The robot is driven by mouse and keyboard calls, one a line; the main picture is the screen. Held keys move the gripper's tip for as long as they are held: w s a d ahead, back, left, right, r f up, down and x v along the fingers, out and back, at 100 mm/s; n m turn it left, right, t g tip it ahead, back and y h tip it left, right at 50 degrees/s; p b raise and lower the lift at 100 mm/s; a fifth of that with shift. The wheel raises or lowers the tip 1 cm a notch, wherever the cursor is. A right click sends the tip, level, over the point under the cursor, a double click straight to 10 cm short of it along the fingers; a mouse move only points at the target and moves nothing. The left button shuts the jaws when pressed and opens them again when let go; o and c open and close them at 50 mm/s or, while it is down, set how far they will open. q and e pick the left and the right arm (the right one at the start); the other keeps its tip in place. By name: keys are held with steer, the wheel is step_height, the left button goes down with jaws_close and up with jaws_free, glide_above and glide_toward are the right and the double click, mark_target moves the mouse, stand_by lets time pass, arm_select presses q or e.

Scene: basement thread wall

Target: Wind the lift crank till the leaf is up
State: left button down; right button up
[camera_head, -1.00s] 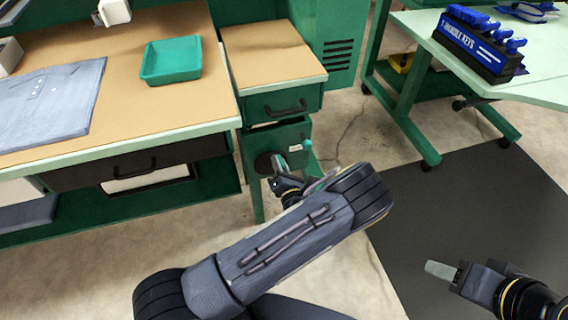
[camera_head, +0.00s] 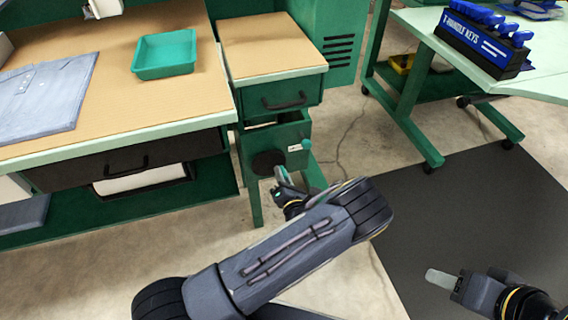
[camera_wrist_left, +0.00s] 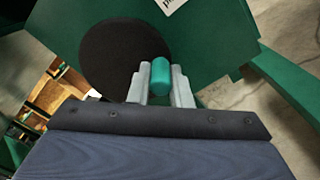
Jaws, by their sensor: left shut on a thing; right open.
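The lift crank has a dark round disc (camera_head: 268,162) on the front of the green cabinet beside the bench. It fills the upper middle of the left wrist view (camera_wrist_left: 112,58), with its teal grip (camera_wrist_left: 161,74) in front. My left gripper (camera_head: 281,174) is shut on that grip, a finger on each side (camera_wrist_left: 161,90). The brown top (camera_head: 265,45) above the cabinet, probably the leaf, looks flat beside the bench top. My right gripper (camera_head: 440,279) is open and empty at the lower right.
The bench (camera_head: 120,95) carries a teal tray (camera_head: 165,55) and a folded shirt (camera_head: 42,98). A pale green table (camera_head: 535,85) at the upper right holds a rack of blue-handled keys (camera_head: 484,42). A dark mat (camera_head: 470,205) and bare floor lie in front.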

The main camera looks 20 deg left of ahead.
mark_target(270, 174)
arm_select(q)
steer(key=shift+f, duration=0.25)
steer(key=a, duration=0.1)
steer(key=s+a+f, duration=0.1)
steer(key=s+a, duration=0.1)
steer(key=shift+a+f, duration=0.1)
steer(key=shift+f, duration=0.25)
steer(key=c, duration=1.3)
jaws_free()
steer(key=shift+r, duration=0.2)
steer(key=shift+w+d, duration=0.15)
steer(key=shift+d, duration=0.1)
steer(key=shift+w+d+r, duration=0.2)
steer(key=shift+w+d, duration=0.1)
steer(key=shift+d, duration=0.15)
steer(key=shift+c, duration=0.3)
